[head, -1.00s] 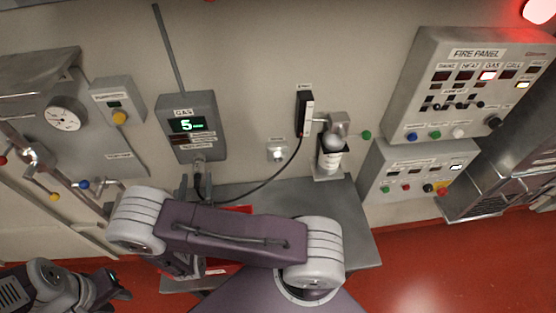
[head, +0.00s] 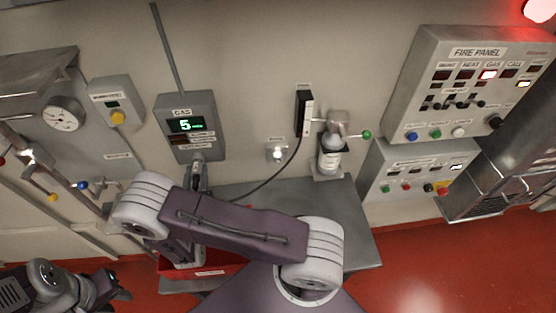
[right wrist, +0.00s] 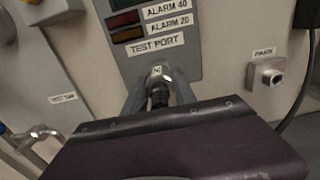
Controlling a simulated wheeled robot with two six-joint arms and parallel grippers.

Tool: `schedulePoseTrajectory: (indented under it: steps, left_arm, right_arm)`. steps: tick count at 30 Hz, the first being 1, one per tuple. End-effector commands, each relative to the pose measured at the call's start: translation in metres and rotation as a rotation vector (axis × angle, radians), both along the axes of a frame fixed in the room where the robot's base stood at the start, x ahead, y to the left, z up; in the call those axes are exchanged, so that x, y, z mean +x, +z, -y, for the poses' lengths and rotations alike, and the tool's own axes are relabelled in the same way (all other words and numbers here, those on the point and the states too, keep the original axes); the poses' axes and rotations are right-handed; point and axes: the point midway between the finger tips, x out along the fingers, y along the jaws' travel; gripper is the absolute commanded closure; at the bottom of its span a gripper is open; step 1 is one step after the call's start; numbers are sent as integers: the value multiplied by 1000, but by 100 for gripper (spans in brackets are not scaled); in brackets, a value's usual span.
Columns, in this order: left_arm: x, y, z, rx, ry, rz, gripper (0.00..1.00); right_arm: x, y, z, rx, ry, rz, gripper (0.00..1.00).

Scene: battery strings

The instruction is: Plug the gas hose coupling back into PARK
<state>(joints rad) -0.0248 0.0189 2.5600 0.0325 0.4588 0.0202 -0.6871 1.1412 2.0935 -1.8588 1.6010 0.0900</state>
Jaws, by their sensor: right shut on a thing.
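The black gas hose coupling (right wrist: 160,97) sits at the metal TEST PORT fitting (right wrist: 158,75) under the GAS alarm box (head: 189,127). My right gripper (head: 197,178) is shut on the coupling, with one finger on each side in the right wrist view (right wrist: 160,100). Its black hose (head: 264,184) curves right and up to a wall unit (head: 304,112). The PARK socket (head: 277,154) is on the wall to the right and looks empty; it also shows in the right wrist view (right wrist: 267,76). My left gripper (head: 119,287) is low at the left, away from these; its jaw state is unclear.
A grey bench (head: 340,215) stands below, with a red tray (head: 215,270) partly hidden by my arm. Pipes and valves are at left; the fire panel (head: 460,90) is at right.

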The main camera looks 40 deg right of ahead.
Motion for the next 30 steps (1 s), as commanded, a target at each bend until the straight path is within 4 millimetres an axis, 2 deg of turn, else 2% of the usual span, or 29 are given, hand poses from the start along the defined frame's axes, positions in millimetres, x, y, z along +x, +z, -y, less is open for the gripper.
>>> schedulePoseTrajectory:
  steps: [30]
  left_arm:
    - [0, -1, 0, 0, 0, 0, 69]
  right_arm:
    - [-26, 0, -18, -1, 1, -1, 100]
